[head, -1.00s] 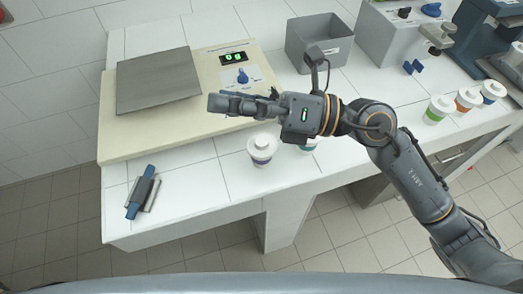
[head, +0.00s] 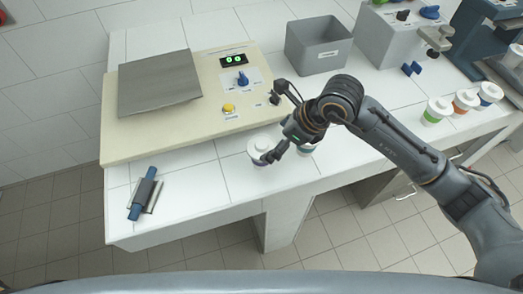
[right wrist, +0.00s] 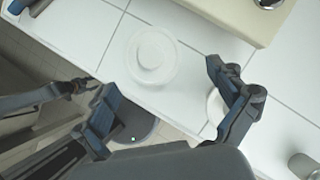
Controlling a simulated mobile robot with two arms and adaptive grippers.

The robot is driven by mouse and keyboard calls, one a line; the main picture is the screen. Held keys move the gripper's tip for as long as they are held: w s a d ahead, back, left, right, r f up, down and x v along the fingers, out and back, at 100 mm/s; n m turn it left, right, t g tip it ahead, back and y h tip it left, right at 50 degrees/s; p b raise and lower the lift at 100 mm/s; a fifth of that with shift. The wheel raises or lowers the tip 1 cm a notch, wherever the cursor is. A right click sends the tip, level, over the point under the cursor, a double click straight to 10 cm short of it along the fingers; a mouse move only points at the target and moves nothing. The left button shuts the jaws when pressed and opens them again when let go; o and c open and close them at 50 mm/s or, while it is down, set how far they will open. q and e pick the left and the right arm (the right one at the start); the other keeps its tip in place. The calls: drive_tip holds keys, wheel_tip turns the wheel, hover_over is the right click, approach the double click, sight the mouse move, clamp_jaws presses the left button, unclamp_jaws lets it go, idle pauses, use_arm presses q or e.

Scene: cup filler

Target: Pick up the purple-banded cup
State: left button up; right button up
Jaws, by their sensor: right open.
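The white cup with the purple band (head: 257,146) stands upright near the front edge of the white counter. My right gripper (head: 270,157) is at its right side in the head view, fingers pointing down-left and partly covering the cup. In the right wrist view the cup's round white lid (right wrist: 151,52) lies ahead of the open, empty fingers (right wrist: 159,82). I cannot tell whether a finger touches the cup. The band is mostly hidden now. My left gripper is not in view.
A teal-banded cup (head: 307,149) stands close by on the right, partly behind my gripper; a finger overlaps its lid (right wrist: 215,106) in the right wrist view. A cream scale (head: 120,142) is behind. A blue-handled tool (head: 146,187) lies left. Several cups (head: 436,111) stand far right.

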sight(264, 148)
drive_tip(key=shift+a+f, duration=0.3)
drive_tip(key=shift+f, duration=0.2)
drive_tip(key=shift+a+f+p, duration=0.25)
drive_tip(key=shift+a+p, duration=0.05)
drive_tip(key=shift+p, duration=0.1)
drive_tip(key=x, duration=0.1)
drive_tip(key=p+x, duration=0.1)
drive_tip(key=x, duration=0.1)
drive_tip(key=shift+a+f, duration=0.2)
drive_tip(key=shift+a, duration=0.2)
drive_tip(key=shift+a+f+p, duration=0.15)
drive_tip(key=shift+f+p, duration=0.15)
drive_tip(key=shift+f, duration=0.1)
drive_tip(key=shift+c, duration=0.2)
drive_tip(key=c, duration=1.3)
